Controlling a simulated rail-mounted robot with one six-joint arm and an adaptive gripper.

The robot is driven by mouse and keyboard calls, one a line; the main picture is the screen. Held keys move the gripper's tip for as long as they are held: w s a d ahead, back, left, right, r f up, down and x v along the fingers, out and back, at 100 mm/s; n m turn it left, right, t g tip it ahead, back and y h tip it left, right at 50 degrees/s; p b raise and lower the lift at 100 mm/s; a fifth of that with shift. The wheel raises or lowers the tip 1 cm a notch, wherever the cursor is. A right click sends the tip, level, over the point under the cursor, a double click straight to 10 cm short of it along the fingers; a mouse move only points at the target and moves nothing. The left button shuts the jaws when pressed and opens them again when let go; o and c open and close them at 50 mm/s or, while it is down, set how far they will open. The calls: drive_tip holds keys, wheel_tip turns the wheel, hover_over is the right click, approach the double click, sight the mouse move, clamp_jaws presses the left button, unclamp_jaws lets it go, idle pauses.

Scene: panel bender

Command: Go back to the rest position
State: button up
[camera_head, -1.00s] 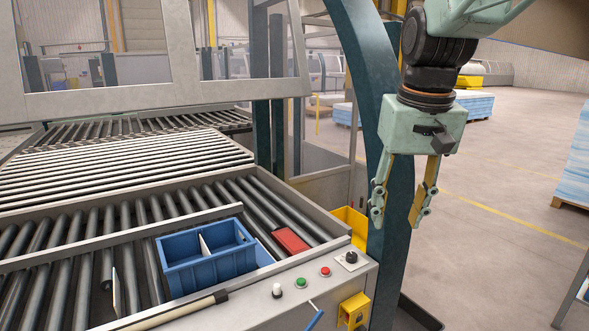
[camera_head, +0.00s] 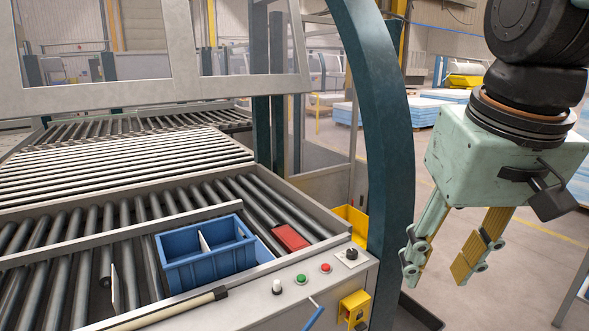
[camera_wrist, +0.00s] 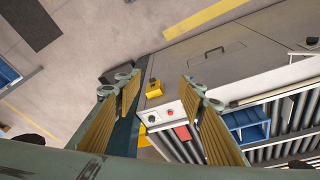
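My gripper (camera_head: 438,272) hangs at the right of the head view, to the right of the dark blue-green arched post. Its two fingers point down and stand apart, with nothing between them. In the wrist view my gripper (camera_wrist: 158,100) also shows open and empty, above the floor and the machine's front corner.
A blue divided bin (camera_head: 205,262) and a red block (camera_head: 290,238) rest on the roller conveyor (camera_head: 75,235). The front panel carries buttons (camera_head: 301,279) and a yellow box (camera_head: 353,311). The arched post (camera_head: 392,150) stands left of my gripper. Open floor lies to the right.

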drive_tip(key=s+f, duration=0.4)
drive_tip(key=s, duration=0.7)
drive_tip(key=shift+s+f+t+b, duration=0.2)
drive_tip(key=shift+s+t+b, duration=0.1)
drive_tip(key=shift+t+b, duration=0.15)
idle(0.5)
